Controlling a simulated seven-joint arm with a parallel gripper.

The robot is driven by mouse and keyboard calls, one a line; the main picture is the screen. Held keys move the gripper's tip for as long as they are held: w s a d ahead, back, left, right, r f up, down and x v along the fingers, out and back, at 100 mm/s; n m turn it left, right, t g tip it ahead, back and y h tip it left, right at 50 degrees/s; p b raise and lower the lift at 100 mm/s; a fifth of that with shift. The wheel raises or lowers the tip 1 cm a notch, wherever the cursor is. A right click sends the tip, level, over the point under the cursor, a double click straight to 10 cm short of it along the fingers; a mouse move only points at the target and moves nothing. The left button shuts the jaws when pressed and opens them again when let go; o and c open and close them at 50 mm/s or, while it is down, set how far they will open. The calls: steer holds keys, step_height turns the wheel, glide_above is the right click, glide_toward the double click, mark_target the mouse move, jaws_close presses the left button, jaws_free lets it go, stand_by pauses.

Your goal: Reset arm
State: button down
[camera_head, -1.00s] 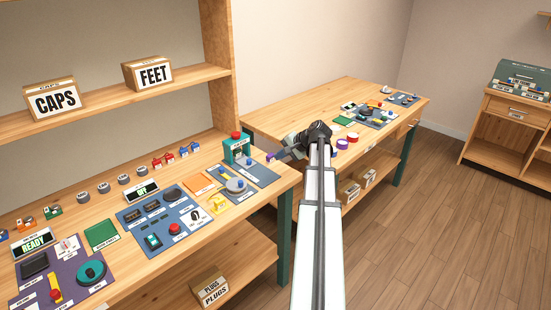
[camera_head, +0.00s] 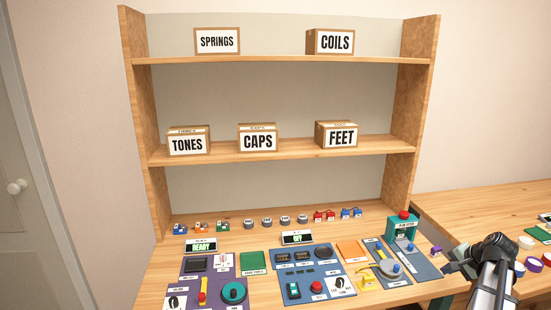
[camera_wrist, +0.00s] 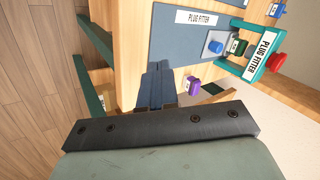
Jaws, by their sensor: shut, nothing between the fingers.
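My gripper (camera_head: 452,267) is at the lower right of the head view, just off the right end of the workbench (camera_head: 160,290). Its fingers also show in the wrist view (camera_wrist: 157,84), pressed together with nothing between them. They point toward the bench edge beside the grey plug fitter mat (camera_wrist: 195,42). The teal plug fitter (camera_head: 402,228) with a red button stands at the bench's right end, left of my gripper and apart from it.
A small purple piece (camera_wrist: 192,84) lies near the fingers in the wrist view. Control panels and several small parts cover the bench. A second table (camera_head: 470,205) stands at right. Wood floor (camera_wrist: 35,80) is clear.

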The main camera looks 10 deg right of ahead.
steer(key=s+a+f+g+h, duration=0.1)
steer(key=s+a+f+g, duration=0.3)
steer(key=f, duration=0.7)
steer(key=s+a+f+g, duration=0.3)
steer(key=s+a+f, duration=0.1)
steer(key=f, duration=0.6)
steer(key=s+a+f+n+g, duration=0.2)
steer(key=a+f, duration=0.9)
steer(key=s+a+f+n+g, duration=0.2)
steer(key=s+a+f+n, duration=0.35)
steer(key=a, duration=0.65)
steer(key=s+a+f+n+g, duration=0.1)
steer(key=s+a+f+n, duration=0.2)
steer(key=s+a+f, duration=0.7)
steer(key=s+a+n+g, duration=0.1)
steer(key=s+a+n, duration=0.2)
steer(key=s+a, duration=0.4)
steer(key=shift+s+g, duration=0.15)
steer(key=shift+g, duration=0.25)
steer(key=shift+n, duration=0.25)
